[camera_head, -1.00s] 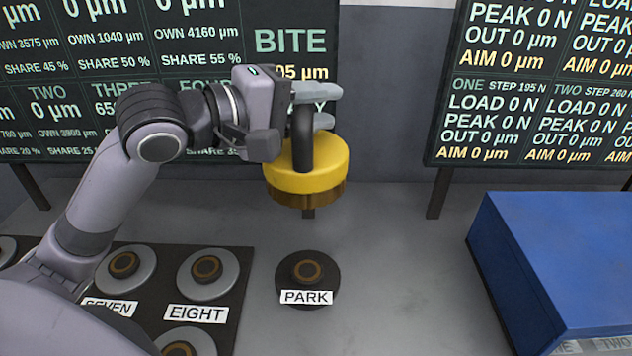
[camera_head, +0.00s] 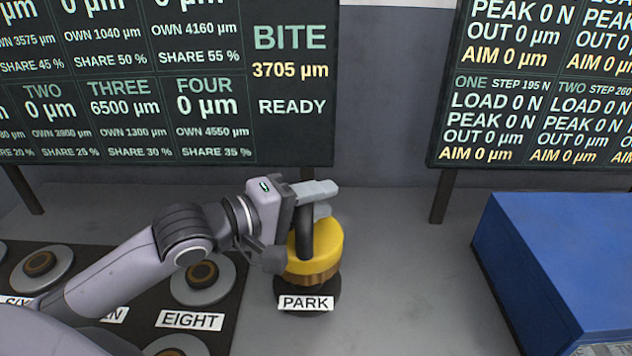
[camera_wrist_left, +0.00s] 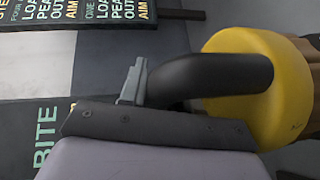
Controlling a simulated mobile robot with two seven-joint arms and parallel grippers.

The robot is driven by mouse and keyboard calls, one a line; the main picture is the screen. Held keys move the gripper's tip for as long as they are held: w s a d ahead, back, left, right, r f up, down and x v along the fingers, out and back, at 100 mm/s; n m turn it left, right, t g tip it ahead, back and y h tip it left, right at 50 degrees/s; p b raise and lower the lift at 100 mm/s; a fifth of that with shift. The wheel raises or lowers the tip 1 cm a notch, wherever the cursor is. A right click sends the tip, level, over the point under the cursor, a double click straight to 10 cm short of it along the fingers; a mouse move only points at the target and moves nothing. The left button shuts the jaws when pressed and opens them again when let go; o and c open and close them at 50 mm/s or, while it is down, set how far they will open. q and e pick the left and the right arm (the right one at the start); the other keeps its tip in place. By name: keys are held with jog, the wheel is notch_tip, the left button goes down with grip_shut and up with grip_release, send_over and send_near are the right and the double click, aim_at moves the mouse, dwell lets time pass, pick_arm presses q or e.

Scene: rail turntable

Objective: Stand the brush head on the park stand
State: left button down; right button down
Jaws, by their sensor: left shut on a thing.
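The brush head (camera_head: 316,262) is a yellow round block with a black handle on top and brown bristles below. My left gripper (camera_head: 308,212) is shut on its black handle and holds it upright. The handle (camera_wrist_left: 225,78) and yellow body (camera_wrist_left: 250,110) also show in the left wrist view. The brush head is over the park stand (camera_head: 326,302), a dark round disc with a white PARK label, and hides most of it. I cannot tell whether the bristles touch the stand. My right gripper is not in view.
Left of the park stand lies a dark mat (camera_head: 232,318) with several numbered round stands, among them EIGHT (camera_head: 197,283). A blue box (camera_head: 560,260) stands at the right. Dark display boards (camera_head: 170,100) stand behind. The grey surface between the park stand and the blue box is clear.

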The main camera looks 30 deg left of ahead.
aim_at(316, 227)
pick_arm(q)
jog(key=shift+f+b, duration=0.35)
jog(key=shift+f, duration=1.65)
jog(key=shift+f, duration=0.15)
jog(key=c, duration=0.8)
grip_release()
jog(key=shift+f, duration=0.15)
jog(key=p+v, duration=0.1)
jog(key=v, duration=1.1)
